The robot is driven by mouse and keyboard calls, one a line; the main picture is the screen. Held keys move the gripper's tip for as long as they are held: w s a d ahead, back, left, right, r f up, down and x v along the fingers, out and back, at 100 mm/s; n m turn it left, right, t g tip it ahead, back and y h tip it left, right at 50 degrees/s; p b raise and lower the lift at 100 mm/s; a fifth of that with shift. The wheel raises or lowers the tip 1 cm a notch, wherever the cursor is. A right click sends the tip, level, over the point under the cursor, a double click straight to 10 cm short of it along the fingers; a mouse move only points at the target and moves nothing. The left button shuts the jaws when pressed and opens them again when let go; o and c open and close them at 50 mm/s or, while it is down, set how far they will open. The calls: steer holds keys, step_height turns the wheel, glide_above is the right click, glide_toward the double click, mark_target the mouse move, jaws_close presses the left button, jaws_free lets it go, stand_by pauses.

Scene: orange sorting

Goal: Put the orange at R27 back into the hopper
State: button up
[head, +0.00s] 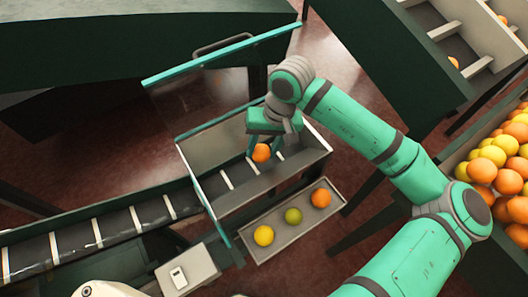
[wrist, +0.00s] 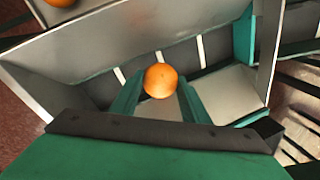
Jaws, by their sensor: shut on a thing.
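My gripper (head: 262,148) is shut on an orange (head: 261,153). In the wrist view the orange (wrist: 160,81) sits between the tips of the two green fingers (wrist: 160,95). The gripper points down into an open grey metal box (head: 317,155) with a slatted dark belt along its floor, which looks like the hopper. The orange is inside the outline of the box; its exact height above the belt is hard to tell. No R27 label is readable.
A narrow tray (head: 282,238) beside the box holds a yellow, a green and an orange fruit. A raised clear panel with a teal edge (head: 225,46) stands at the box's far side. A slatted conveyor (head: 110,228) runs left. A full fruit bin (head: 457,155) is at right.

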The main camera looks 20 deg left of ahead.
mark_target(264, 153)
steer(key=shift+w+a+f, duration=0.1)
steer(key=shift+w+f, duration=0.55)
steer(key=shift+f, duration=0.05)
steer(key=shift+w+f, duration=0.15)
steer(key=shift+f, duration=0.75)
steer(key=shift+w+f, duration=0.15)
steer(key=shift+f, duration=0.75)
steer(key=o, duration=1.1)
steer(key=shift+f, duration=0.1)
steer(key=v, duration=1.2)
